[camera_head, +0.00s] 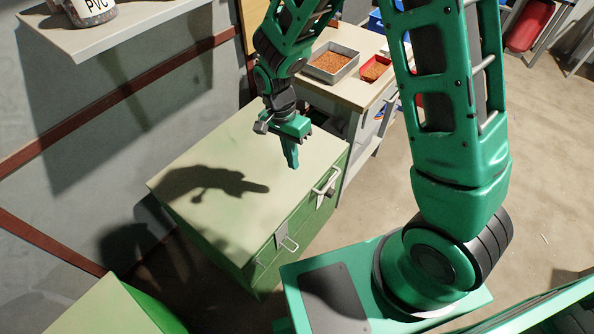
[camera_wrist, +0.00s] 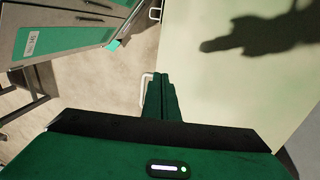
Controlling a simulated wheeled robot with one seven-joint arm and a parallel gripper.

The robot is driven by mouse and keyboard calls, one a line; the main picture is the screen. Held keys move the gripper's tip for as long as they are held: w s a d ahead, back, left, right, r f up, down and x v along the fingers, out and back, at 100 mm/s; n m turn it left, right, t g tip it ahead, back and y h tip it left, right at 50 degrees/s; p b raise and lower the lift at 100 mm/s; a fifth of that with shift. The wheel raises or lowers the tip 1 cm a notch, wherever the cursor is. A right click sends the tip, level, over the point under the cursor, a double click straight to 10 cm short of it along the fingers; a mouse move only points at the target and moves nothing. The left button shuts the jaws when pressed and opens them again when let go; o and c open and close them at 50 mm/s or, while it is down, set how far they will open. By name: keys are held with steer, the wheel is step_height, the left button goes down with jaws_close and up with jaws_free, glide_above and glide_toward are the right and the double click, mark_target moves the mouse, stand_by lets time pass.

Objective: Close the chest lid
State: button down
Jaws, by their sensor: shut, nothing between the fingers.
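The green chest (camera_head: 235,235) stands against the wall in the head view. Its pale lid (camera_head: 225,180) lies flat over the top, and I see no gap under it from here. Metal latches and handles (camera_head: 322,188) show on its front side. My gripper (camera_head: 293,166) is shut and empty, pointing down above the lid's right part. The lid also fills the right of the wrist view (camera_wrist: 260,90). There my gripper (camera_wrist: 160,75) shows with its fingers together beside a pale handle (camera_wrist: 146,90). Whether the fingertips touch the lid I cannot tell.
A workbench (camera_head: 350,90) behind the chest holds a grey tray (camera_head: 331,62) and a red tray (camera_head: 376,68) of granules. A wall shelf (camera_head: 110,33) carries a jar labelled PVC (camera_head: 92,10). Another green box (camera_head: 110,310) is at the lower left. Floor is open at the right.

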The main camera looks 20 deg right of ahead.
steer(key=shift+s+d+f, duration=0.1)
steer(key=shift+s+f, duration=0.05)
steer(key=shift+f, duration=0.8)
steer(key=shift+s+d+f, duration=0.1)
steer(key=shift+f, duration=0.85)
steer(key=shift+s+d+f, duration=0.1)
steer(key=shift+s+f, duration=0.05)
steer(key=shift+f, duration=0.8)
